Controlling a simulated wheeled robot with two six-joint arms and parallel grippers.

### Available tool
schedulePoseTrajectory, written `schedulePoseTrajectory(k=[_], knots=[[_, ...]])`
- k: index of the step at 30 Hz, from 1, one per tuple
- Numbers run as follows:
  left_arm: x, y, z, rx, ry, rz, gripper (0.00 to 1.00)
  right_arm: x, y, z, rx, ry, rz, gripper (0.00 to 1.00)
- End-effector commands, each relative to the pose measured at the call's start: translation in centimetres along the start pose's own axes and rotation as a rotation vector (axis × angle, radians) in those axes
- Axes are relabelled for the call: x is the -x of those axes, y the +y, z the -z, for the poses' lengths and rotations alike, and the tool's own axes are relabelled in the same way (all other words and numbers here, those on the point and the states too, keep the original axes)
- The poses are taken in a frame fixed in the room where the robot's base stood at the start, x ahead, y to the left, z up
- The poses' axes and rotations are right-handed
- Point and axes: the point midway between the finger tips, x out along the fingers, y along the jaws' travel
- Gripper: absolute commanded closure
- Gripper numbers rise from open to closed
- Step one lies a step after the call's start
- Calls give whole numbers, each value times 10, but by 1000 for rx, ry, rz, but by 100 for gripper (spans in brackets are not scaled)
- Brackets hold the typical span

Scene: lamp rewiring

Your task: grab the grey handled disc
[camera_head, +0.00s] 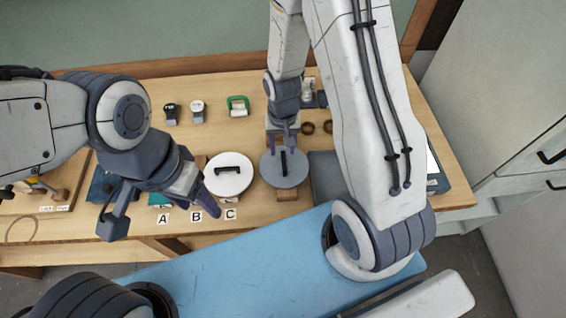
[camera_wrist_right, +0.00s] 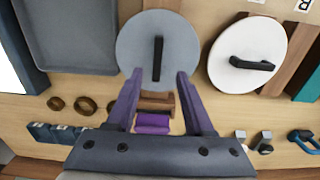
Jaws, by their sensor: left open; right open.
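The grey disc (camera_head: 276,170) with a dark bar handle lies on a wooden support on the table, right of the white disc. In the right wrist view the grey disc (camera_wrist_right: 135,50) is at the top centre, its handle pointing lengthwise between the fingers. My right gripper (camera_head: 283,128) is open at the disc's far edge; in its wrist view the right gripper (camera_wrist_right: 158,76) has its fingertips apart, near the disc's lower rim, with nothing held. My left gripper (camera_head: 212,208) is open beside the white disc, near the letter cards; its fingertips are partly hidden.
The white disc (camera_head: 230,185) with a dark handle stands close left of the grey one. A dark grey tray (camera_head: 326,178) lies to its right. Letter cards (camera_head: 196,216) line the front.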

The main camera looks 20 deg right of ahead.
Motion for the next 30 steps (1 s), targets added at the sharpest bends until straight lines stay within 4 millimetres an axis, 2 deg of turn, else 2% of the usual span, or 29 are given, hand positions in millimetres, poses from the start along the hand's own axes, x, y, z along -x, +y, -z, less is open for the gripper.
schedulePoseTrajectory(k=[8,14,19,29,30], knots=[[8,1,0,-1,0,0,40,-16,2,0,0,-3,-1,48],[23,2,1,-3,0,0,40,-38,5,1,0,-4,-1,48],[26,2,1,-4,0,0,40,-57,5,2,1,-2,0,48],[26,2,1,-5,0,0,40,-62,5,2,1,0,0,48],[26,2,1,-4,0,0,40,-62,4,2,1,0,0,63]])
